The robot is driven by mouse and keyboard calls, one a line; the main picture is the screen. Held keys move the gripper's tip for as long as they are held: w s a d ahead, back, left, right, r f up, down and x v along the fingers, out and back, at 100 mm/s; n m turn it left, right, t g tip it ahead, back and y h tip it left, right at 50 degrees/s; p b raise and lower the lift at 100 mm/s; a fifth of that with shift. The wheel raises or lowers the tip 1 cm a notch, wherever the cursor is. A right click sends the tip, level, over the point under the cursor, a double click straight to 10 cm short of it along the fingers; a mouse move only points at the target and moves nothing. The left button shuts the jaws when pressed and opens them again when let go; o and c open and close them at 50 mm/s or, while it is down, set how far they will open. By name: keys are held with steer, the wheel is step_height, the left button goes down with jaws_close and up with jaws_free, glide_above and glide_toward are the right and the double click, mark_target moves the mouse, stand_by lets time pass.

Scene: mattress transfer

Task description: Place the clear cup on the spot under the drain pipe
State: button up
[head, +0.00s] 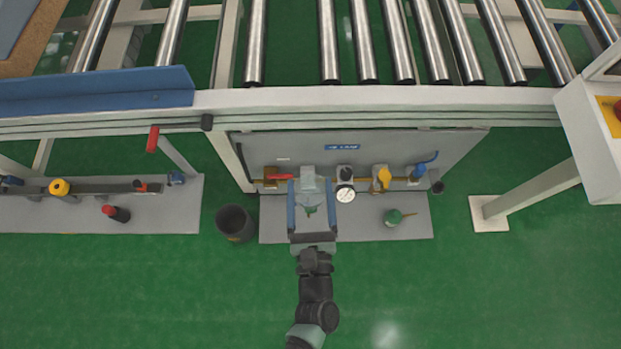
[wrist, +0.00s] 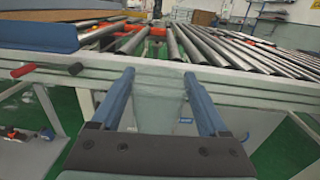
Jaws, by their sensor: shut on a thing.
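My gripper (head: 310,190) reaches forward over the grey base plate (head: 365,225), its two blue fingers on either side of the clear cup (head: 309,199). In the wrist view the see-through cup (wrist: 160,108) fills the gap between the fingers, and my gripper (wrist: 157,85) is shut on it. The cup is faint, so its rim and tilt are hard to judge. A brass pipe (head: 272,176) with fittings runs along the grey panel (head: 400,150) just ahead. I cannot clearly pick out the drain pipe's mouth or the spot below it.
A pressure gauge (head: 345,193), a yellow valve (head: 382,178) and a blue valve (head: 417,172) stand right of the cup. A green oil can (head: 395,217) stands on the plate. A dark bucket (head: 235,223) is at the left. The conveyor frame (head: 400,97) overhangs the panel.

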steer(key=s+d+f+n+y+b, duration=0.1)
steer(key=s+d+f+y+b, duration=0.1)
steer(key=f+b, duration=1.8)
steer(key=s+d+f+n+g+y+b, duration=0.1)
steer(key=s+d+f+n+y+b, duration=0.1)
steer(key=f+b, duration=1.8)
steer(key=s+d+f+n+y+b, duration=0.1)
steer(key=s+d+f+y+b, duration=0.15)
steer(key=f+b, duration=1.8)
steer(key=w+a+f+b, duration=0.1)
steer(key=w+a+f, duration=0.1)
steer(key=w, duration=0.3)
steer(key=w+a+f+b, duration=0.2)
steer(key=w+f, duration=0.2)
steer(key=w, duration=0.2)
steer(key=w+a+f+b, duration=0.1)
steer(key=w+a+f, duration=0.1)
steer(key=w, duration=0.3)
steer(key=shift+w+a+f, duration=0.35)
steer(key=shift+a+f, duration=0.05)
steer(key=shift+f, duration=0.3)
steer(key=shift+r, duration=0.15)
steer(key=o, duration=1.4)
